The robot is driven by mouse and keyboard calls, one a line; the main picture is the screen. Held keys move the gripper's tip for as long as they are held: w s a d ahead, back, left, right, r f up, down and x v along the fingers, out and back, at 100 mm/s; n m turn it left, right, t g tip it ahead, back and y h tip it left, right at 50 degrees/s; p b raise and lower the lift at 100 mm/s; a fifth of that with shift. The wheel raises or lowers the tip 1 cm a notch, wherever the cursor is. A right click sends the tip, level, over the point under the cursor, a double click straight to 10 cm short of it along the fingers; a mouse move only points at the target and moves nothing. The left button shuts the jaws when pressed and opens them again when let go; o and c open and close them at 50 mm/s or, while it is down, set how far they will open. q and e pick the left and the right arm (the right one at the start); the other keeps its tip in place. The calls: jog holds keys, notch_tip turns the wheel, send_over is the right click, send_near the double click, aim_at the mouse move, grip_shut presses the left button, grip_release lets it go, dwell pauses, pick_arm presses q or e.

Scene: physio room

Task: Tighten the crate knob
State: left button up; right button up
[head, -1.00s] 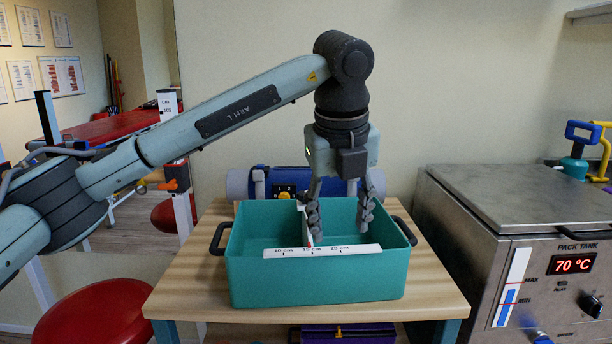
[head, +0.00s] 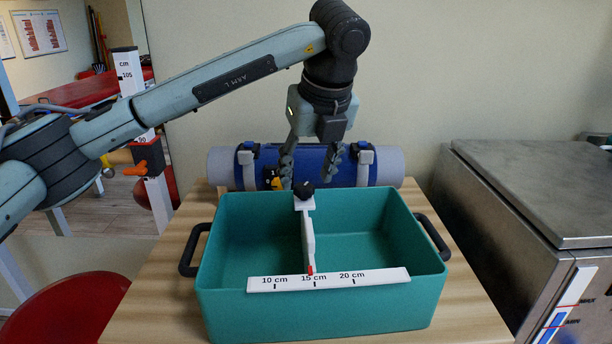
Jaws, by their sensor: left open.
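A teal crate (head: 320,312) with dark side handles stands on the wooden table. A white divider (head: 308,238) runs front to back inside it. The divider's red pointer (head: 310,269) is close to the 15 cm mark of the white scale (head: 330,281) on the front rim. A black knob (head: 304,190) sits on the divider's far end at the back rim. My left gripper (head: 310,178) hangs fingers down behind and above the back rim, open and empty, its fingers to either side of the knob in the picture and apart from it. My right gripper is out of view.
A blue and grey roll (head: 384,168) with straps lies behind the crate. A steel pack tank (head: 540,190) stands at the right. A red stool (head: 75,312) is at the lower left. Bare table (head: 455,305) shows beside the crate.

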aim_at(304, 193)
pick_arm(q)
jog(key=shift+x, duration=1.2)
jog(key=c, duration=1.2)
